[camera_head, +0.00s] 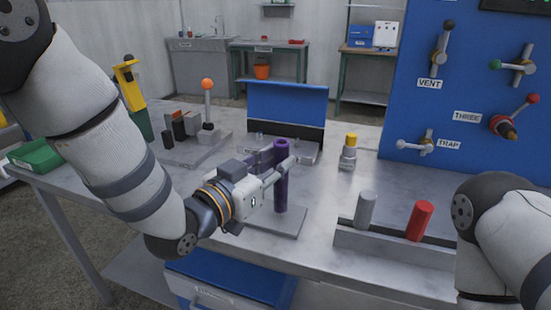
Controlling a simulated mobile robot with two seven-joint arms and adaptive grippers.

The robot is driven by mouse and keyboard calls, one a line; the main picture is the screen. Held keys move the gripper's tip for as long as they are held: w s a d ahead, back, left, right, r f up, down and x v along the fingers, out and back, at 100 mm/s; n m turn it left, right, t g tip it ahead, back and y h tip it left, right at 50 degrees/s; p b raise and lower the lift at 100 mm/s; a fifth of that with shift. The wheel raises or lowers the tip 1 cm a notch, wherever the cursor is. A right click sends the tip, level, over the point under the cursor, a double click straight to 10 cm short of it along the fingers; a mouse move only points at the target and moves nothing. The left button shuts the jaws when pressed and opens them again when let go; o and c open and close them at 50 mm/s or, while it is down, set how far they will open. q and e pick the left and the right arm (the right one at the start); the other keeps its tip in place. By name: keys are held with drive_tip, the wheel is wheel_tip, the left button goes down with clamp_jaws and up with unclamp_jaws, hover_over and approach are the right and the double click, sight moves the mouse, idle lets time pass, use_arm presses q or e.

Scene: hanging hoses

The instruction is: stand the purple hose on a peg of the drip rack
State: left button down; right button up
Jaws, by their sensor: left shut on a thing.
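The purple hose (281,189) stands upright near the middle of the table in the head view. My left gripper (278,172) is shut on its upper part. The hose's lower end is at or just above a flat grey plate (262,219); I cannot tell whether they touch. No peg shows under the hose, and I cannot tell whether one is inside it. Behind the gripper is a low stand with pale upright pegs (308,150), partly hidden; I cannot tell which of these is the drip rack. My right arm shows at lower right, its gripper out of view.
A grey holder (373,244) at right front carries a grey cylinder (365,209) and a red cylinder (420,221). A yellow-capped fitting (348,152) stands behind. A blue valve panel (466,90) rises at right. A block stand (190,150) is at left.

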use_arm(q)
drive_tip(key=shift+f, duration=0.9)
drive_tip(key=c, duration=1.3)
unclamp_jaws()
drive_tip(key=v, duration=1.2)
